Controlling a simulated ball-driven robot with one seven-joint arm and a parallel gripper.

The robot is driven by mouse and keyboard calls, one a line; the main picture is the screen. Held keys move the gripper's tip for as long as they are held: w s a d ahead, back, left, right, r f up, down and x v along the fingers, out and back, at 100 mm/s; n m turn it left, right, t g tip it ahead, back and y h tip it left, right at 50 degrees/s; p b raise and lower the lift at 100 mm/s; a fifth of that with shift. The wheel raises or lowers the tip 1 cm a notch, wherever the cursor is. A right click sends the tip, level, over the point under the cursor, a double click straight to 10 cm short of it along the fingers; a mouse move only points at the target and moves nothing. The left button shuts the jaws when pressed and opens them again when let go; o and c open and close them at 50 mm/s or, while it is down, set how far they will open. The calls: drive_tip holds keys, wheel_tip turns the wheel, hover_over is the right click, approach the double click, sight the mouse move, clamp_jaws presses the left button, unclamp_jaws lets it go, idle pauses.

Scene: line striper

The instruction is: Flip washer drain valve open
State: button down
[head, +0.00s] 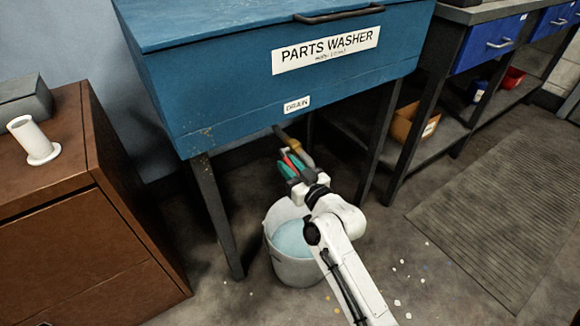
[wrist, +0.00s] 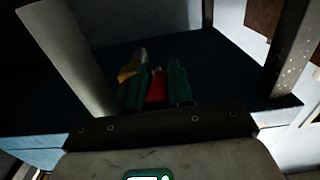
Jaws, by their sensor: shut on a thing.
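The blue parts washer (head: 230,90) stands on dark legs, with a small "DRAIN" label on its lower front. Under the label, a drain pipe (head: 279,132) with a brass valve body (head: 293,145) hangs below the washer. My gripper (head: 290,163) is at the valve, its green-padded fingers shut on the red valve handle (head: 296,161). In the wrist view the red handle (wrist: 156,87) sits between the two green fingers, with the brass valve body (wrist: 127,72) beside the left finger. The handle is mostly hidden by the fingers, so its exact angle is hard to tell.
A white bucket (head: 297,271) with pale blue content stands on the floor below the valve, partly behind my arm. Washer legs (head: 217,215) flank the space. A brown cabinet (head: 85,240) is at left, a workbench (head: 480,14) and ribbed mat (head: 500,200) at right.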

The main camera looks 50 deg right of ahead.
drive_tip(key=r+p, duration=0.1)
drive_tip(key=p, duration=0.2)
drive_tip(key=shift+g+p, duration=0.3)
drive_tip(key=shift+g, duration=0.1)
drive_tip(key=shift+a+r+g+p, duration=0.1)
drive_tip(key=shift+g+p, duration=0.2)
drive_tip(key=shift+p, duration=0.85)
drive_tip(key=g+p, duration=0.1)
drive_tip(key=p, duration=0.2)
drive_tip(key=g+y+p, duration=0.1)
drive_tip(key=p, duration=0.3)
drive_tip(key=shift+s+r, duration=0.15)
drive_tip(key=shift+r, duration=0.15)
drive_tip(key=shift+f+p, duration=0.15)
drive_tip(key=shift+p, duration=0.25)
drive_tip(key=c, duration=1.4)
unclamp_jaws()
drive_tip(key=shift+o, duration=0.2)
drive_tip(key=shift+s, duration=0.1)
